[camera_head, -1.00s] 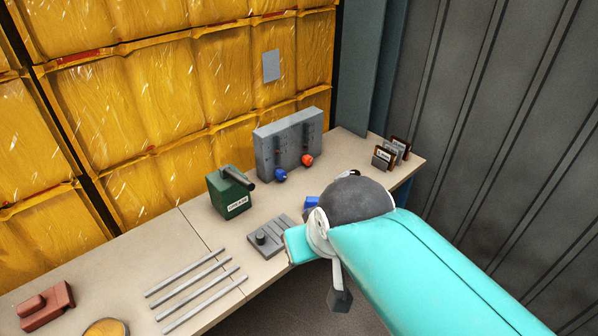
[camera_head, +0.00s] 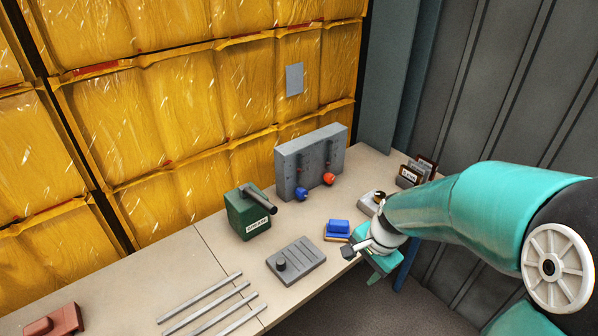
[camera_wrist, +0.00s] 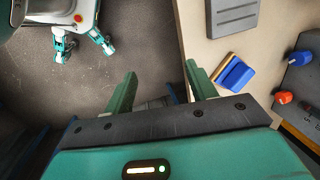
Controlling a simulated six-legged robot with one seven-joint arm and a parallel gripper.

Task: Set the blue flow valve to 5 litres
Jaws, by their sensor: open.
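The blue flow valve (camera_head: 301,193) is a round blue knob low on the front of a grey upright panel (camera_head: 290,168) on the bench. A red knob (camera_head: 329,179) sits to its right on the same panel. In the wrist view the blue knob (camera_wrist: 300,58) and red knob (camera_wrist: 284,97) show at the right edge. My gripper (camera_wrist: 160,80) is open and empty, its two green fingers apart near the bench edge. In the head view my gripper (camera_head: 366,258) is at the bench's front edge, in front of and right of the panel, apart from the knobs. The valve's setting is too small to read.
A blue block-like item (camera_head: 338,228) lies on the bench near my gripper.

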